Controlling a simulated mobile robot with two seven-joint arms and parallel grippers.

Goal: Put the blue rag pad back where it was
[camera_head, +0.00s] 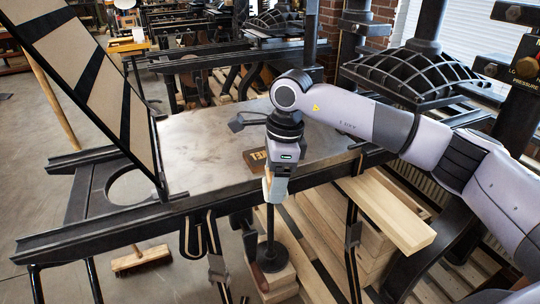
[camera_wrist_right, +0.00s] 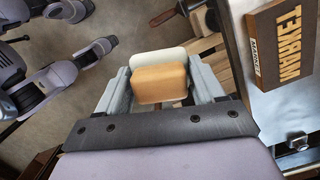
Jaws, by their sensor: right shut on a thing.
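I see no blue pad in either view. My right gripper (camera_head: 268,190) points down at the front edge of the press's flat metal bed (camera_head: 205,140). In the right wrist view, its grey fingers (camera_wrist_right: 160,85) are shut on a small tan-orange block (camera_wrist_right: 160,82) with a cream layer (camera_wrist_right: 158,60) behind it. I cannot tell whether this held block is the rag pad. Its contact with anything below is hidden. My left gripper is not in view.
The hinged panelled frame (camera_head: 90,85) stands raised at left. Below are a black rod with a round foot (camera_head: 270,258), stacked planks (camera_head: 385,210) and a brush (camera_head: 142,260) on the floor.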

